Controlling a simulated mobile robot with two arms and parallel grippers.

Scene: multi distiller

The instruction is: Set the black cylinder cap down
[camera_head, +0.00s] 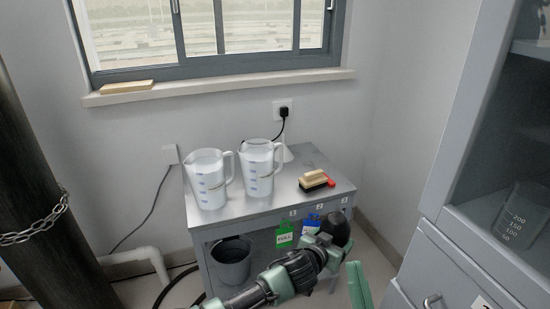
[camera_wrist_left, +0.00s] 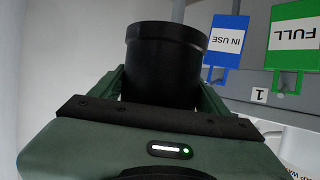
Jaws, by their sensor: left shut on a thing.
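The black cylinder cap (camera_head: 337,228) is at the front right corner of the grey table in the head view, and it fills the middle of the left wrist view (camera_wrist_left: 164,62). My left gripper (camera_wrist_left: 160,88) is shut on it, with a green finger on each side. In the head view my left arm comes from the lower left and the left gripper (camera_head: 330,247) is partly hidden by its own wrist. The cap appears held in front of the table edge; I cannot see anything under it. My right gripper (camera_head: 359,285) shows only as a green part at the bottom edge.
The grey table (camera_head: 275,207) holds two white measuring jugs (camera_head: 209,180) (camera_head: 258,168) and a brush (camera_head: 314,181). A green FULL tag (camera_head: 284,236) and a blue IN USE tag (camera_head: 311,225) hang at its front. A grey bucket (camera_head: 231,265) stands below. A cabinet (camera_head: 455,245) is at right.

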